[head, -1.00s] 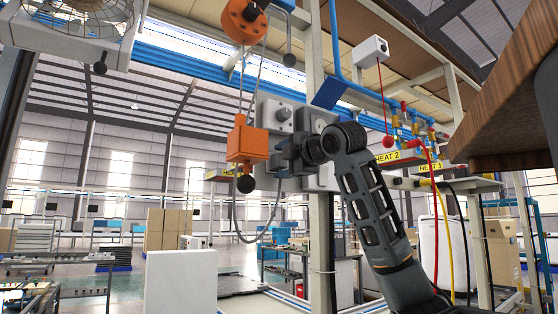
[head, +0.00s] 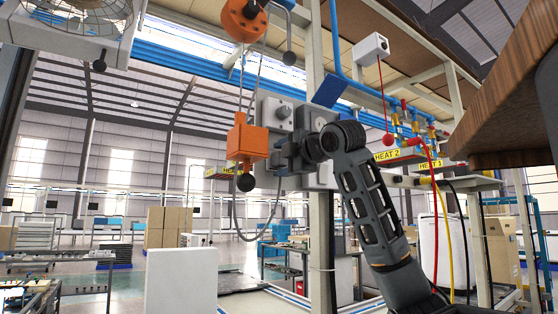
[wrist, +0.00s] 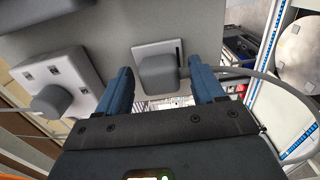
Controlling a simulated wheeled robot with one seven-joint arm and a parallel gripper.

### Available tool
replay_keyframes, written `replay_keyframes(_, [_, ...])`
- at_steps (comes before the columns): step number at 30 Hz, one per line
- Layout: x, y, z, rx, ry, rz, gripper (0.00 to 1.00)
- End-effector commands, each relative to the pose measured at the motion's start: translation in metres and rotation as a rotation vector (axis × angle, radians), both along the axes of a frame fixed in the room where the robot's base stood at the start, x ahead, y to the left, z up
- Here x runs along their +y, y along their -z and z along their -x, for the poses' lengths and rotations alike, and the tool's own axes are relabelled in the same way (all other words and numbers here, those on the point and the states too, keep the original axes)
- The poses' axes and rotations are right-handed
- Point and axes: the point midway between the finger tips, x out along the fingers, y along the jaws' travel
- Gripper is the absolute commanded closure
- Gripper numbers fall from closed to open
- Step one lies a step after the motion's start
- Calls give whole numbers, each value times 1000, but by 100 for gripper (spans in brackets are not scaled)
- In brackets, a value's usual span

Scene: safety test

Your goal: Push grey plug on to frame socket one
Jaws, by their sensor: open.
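In the wrist view a grey plug (wrist: 157,72) sits between my gripper's blue fingers, in front of a pale socket plate (wrist: 172,47) on a grey box. Its cable runs off to the right. My gripper (wrist: 162,88) is open, with a narrow gap on each side of the plug. I cannot tell whether the plug is fully in the plate. In the head view my gripper (head: 285,155) is in front of the grey boxes (head: 278,112) on the frame post; the plug is hidden there. No label identifies socket one.
A second box (wrist: 62,72) with small sockets and a grey round-ended part (wrist: 50,101) is left in the wrist view. An orange hanging box (head: 247,142) with a black ball is close left of my gripper. The frame post (head: 319,240) stands just right.

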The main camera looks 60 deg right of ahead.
Motion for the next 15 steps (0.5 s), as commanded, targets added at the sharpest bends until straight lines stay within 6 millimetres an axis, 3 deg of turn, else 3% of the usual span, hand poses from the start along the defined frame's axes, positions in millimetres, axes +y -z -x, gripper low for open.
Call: replay_keyframes(15, [0,0,0,0,0,0,32])
